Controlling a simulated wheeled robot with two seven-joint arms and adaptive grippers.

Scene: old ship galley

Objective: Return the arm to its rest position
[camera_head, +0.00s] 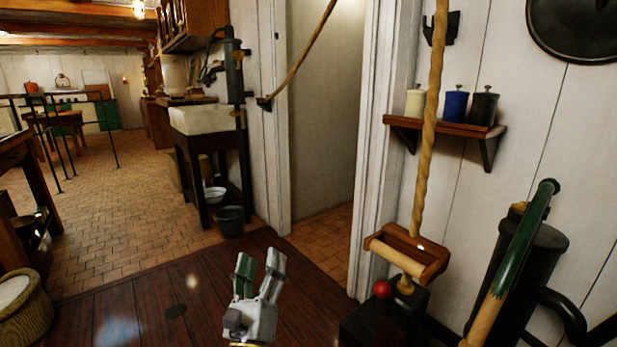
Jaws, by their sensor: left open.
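My left gripper (260,272) shows at the bottom centre, pointing up and away over the dark plank floor. Its two fingers are apart and nothing is between them. It is to the left of the wooden rope handle (405,255) and touches nothing that I can see. Most of my left arm is out of view below the frame. My right gripper is not in view.
A black box with a red knob (381,289) and a black pump with a green-and-wood lever (520,245) stand at right. A shelf (445,128) holds three canisters. A sink (205,119) stands left of the doorway. The dark floor (130,305) is mostly clear.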

